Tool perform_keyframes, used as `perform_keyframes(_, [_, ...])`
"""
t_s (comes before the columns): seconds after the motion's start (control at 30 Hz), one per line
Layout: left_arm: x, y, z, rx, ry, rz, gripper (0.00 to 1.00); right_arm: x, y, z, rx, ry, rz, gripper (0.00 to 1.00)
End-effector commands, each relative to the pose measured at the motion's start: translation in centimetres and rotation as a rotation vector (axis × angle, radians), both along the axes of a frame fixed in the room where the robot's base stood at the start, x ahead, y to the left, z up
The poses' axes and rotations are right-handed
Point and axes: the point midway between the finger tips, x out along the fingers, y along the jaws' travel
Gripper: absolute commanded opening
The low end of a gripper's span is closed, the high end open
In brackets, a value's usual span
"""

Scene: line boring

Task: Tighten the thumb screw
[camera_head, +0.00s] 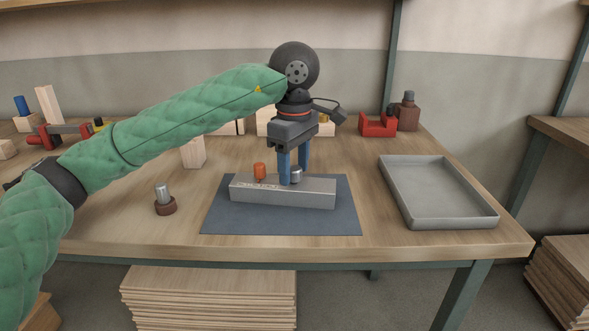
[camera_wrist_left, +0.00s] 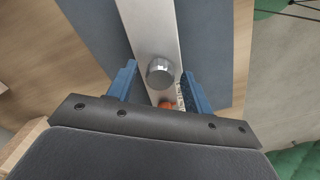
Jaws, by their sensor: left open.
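A grey metal block (camera_head: 320,198) lies on a dark blue mat (camera_head: 270,224) on the workbench. A silver thumb screw (camera_head: 297,174) stands on its top, right of the middle, and an orange-red knob (camera_head: 259,171) stands to the left. My left gripper (camera_head: 293,182) points straight down at the block, with blue fingers on either side of the thumb screw. In the left wrist view the round screw head (camera_wrist_left: 160,71) sits between the parted fingers (camera_wrist_left: 158,92), with gaps to both. The orange knob (camera_wrist_left: 166,104) shows below it. My right gripper is not in view.
A grey empty tray (camera_head: 440,194) stands at the right. A metal pin in a brown base (camera_head: 165,200) stands at the left. Red clamps (camera_head: 378,125) and wooden blocks (camera_head: 193,153) stand farther back. The bench front is clear.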

Motion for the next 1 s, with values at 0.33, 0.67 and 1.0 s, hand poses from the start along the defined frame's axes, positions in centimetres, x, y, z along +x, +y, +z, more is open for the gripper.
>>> perform_keyframes(0.33, [0.0,0.0,3.5,-0.001,-0.002,0.001,0.51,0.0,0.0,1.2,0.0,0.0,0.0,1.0])
perform_keyframes(0.67, [0.0,0.0,6.9,0.001,-0.001,0.001,0.51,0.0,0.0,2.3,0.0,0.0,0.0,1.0])
perform_keyframes(1.0, [0.0,0.0,6.9,0.0,0.0,0.001,0.51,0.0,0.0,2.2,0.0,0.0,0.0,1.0])
